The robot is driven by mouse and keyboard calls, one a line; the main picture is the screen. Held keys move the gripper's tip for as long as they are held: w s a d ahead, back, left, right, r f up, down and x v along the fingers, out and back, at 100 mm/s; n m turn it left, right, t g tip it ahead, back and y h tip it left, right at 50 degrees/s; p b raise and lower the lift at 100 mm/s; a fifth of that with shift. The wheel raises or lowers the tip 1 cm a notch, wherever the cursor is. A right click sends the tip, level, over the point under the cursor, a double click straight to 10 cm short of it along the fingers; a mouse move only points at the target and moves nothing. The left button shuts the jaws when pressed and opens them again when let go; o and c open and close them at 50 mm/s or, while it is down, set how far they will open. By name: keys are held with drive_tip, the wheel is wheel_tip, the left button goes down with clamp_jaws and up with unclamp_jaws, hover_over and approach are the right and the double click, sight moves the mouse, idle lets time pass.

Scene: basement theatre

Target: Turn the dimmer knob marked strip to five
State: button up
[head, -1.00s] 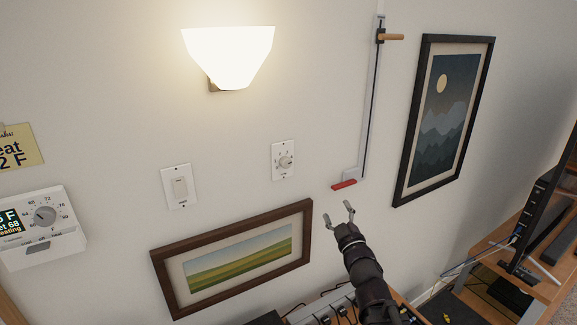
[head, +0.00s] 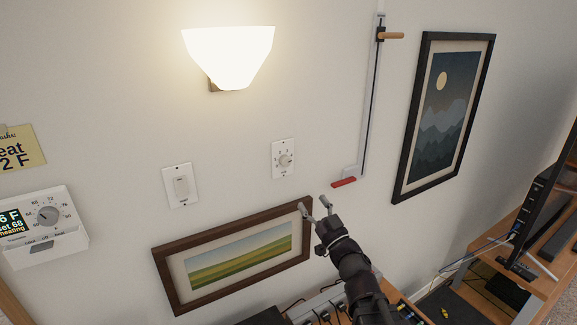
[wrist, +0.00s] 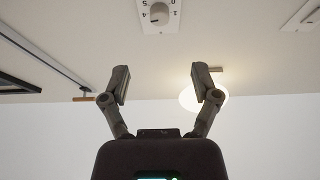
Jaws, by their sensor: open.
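The dimmer knob (head: 285,160) sits on a white wall plate (head: 277,173) with numbers around its dial, right of the white switch. In the wrist view the knob (wrist: 160,13) is at the top centre, upside down, with digits beside it. The label "strip" is too small to read. My gripper (head: 316,204) is below and right of the knob, apart from it, by the upper right corner of the landscape picture. Its fingers (wrist: 160,84) are spread with nothing between them.
A white switch (head: 181,186) is left of the dimmer, and a thermostat (head: 42,225) is far left. A lit sconce (head: 229,57) is above. A slider rail with a red end (head: 344,182), a framed landscape (head: 235,257) and a mountain picture (head: 441,118) hang nearby. Bare wall surrounds the dimmer.

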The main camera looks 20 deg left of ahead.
sight(287, 164)
drive_tip(key=shift+w+a+r, duration=0.1)
drive_tip(key=shift+w, duration=0.05)
drive_tip(key=shift+p+x, duration=2.65)
drive_tip(key=shift+x, duration=4.05)
clamp_jaws()
